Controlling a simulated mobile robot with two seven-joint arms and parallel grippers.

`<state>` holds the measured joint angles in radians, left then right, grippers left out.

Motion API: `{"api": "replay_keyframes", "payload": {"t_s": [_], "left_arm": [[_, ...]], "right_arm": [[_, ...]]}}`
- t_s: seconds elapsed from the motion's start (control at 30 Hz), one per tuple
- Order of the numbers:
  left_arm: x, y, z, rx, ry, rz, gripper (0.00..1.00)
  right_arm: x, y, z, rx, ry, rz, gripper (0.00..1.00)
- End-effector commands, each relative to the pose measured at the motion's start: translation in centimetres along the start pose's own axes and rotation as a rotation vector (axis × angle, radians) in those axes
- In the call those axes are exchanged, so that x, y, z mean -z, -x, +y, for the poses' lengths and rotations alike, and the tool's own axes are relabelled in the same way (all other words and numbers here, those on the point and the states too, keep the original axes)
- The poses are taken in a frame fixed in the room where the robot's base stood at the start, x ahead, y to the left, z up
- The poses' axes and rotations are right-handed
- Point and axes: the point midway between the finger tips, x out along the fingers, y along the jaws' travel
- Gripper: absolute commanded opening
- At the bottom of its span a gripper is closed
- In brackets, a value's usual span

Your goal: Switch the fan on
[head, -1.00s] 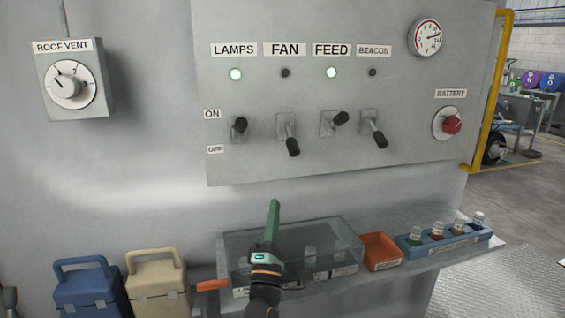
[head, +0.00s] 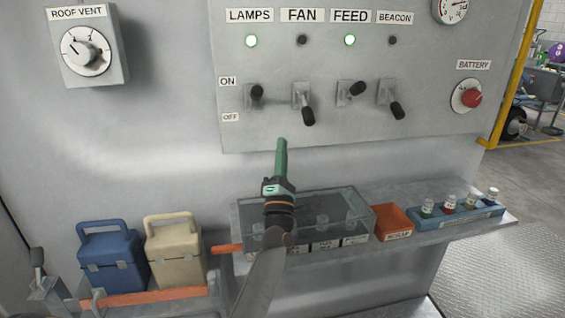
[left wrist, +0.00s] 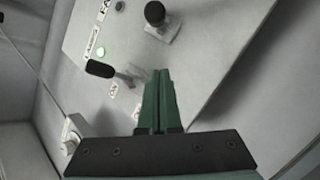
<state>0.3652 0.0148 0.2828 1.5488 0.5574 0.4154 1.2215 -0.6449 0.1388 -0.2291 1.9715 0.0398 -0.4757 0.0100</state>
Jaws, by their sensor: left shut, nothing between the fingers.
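The fan switch (head: 307,115) is a black-knobbed lever under the FAN label (head: 302,15) on the grey panel (head: 430,125). Its knob points down, toward the OFF side, and its indicator lamp (head: 302,40) is dark. In the left wrist view the fan knob (left wrist: 155,13) is at the top, beyond the fingertips. My left gripper (head: 281,142) has green fingers, shut and empty, pointing up. In the head view its tips overlap the panel's lower edge, below and left of the fan lever, apart from it. My right gripper is not in view.
The lamps switch (head: 256,92) and feed switch (head: 356,88) are up with green lamps lit; the beacon switch (head: 397,110) is down. A clear-covered box (head: 350,205), orange tray (head: 394,222) and blue vial rack (head: 455,220) sit on the shelf below.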

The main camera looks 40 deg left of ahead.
Motion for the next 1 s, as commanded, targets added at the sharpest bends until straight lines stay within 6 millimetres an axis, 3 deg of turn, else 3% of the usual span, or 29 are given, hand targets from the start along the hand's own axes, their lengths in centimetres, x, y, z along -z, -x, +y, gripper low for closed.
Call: {"api": "replay_keyframes", "payload": {"t_s": [0.03,0.17,0.3,0.43,1.0], "left_arm": [[-0.1,-1.4,0.2,-0.002,0.001,0.000,0.00],[-0.1,-3.9,0.2,-0.002,0.000,0.000,0.00],[-2.4,-4.1,0.1,0.003,0.003,0.001,0.00],[-3.5,-4.3,0.0,0.003,0.002,0.001,0.00],[-4.0,-4.3,0.0,0.002,0.000,0.000,0.00]], "right_arm": [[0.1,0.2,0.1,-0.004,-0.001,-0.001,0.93],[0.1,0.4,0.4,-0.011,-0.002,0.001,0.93],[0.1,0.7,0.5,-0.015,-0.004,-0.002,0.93],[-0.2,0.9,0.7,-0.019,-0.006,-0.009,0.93],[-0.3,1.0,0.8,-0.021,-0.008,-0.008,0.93]]}}
